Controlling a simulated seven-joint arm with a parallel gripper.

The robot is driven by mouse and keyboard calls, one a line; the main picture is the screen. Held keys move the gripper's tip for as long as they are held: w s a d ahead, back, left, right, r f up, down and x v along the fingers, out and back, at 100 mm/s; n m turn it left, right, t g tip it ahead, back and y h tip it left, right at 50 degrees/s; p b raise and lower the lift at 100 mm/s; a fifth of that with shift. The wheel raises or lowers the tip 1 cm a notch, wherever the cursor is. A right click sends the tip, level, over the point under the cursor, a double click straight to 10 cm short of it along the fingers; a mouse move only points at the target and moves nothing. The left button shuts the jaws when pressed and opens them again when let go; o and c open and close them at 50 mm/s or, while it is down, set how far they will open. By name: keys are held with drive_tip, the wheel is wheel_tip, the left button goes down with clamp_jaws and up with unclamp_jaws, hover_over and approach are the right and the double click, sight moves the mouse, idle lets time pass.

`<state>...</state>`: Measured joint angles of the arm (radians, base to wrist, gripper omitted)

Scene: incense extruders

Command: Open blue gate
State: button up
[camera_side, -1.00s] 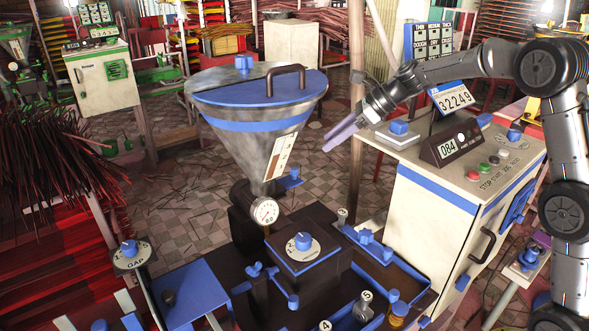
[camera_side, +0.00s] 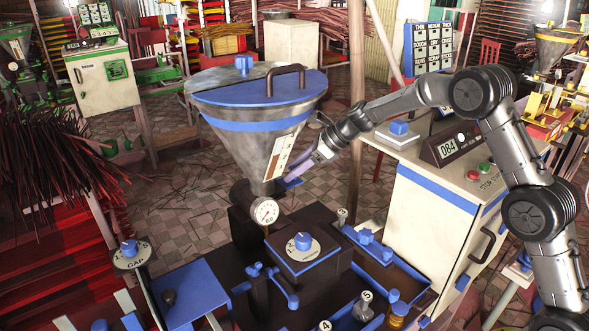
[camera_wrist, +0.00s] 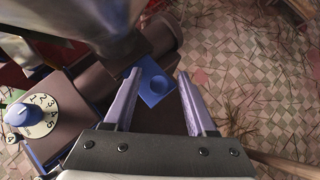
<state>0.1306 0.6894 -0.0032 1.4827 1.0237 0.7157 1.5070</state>
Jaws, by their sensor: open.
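In the wrist view the blue gate (camera_wrist: 153,88) lies between and below my two pale violet fingers. My gripper (camera_wrist: 158,74) is open, with one finger on each side of the plate. I cannot tell whether either finger touches it. In the side view my gripper (camera_side: 291,178) is at the gate beside the hopper's throat, and the fingers hide most of the gate.
A pressure gauge (camera_side: 265,212) sits just left of and below the gate. A white cabinet (camera_side: 425,215) with a readout is at the right, under my arm. A wooden post (camera_side: 357,100) rises behind my forearm.

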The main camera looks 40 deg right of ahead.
clamp_jaws()
idle(0.3)
idle(1.2)
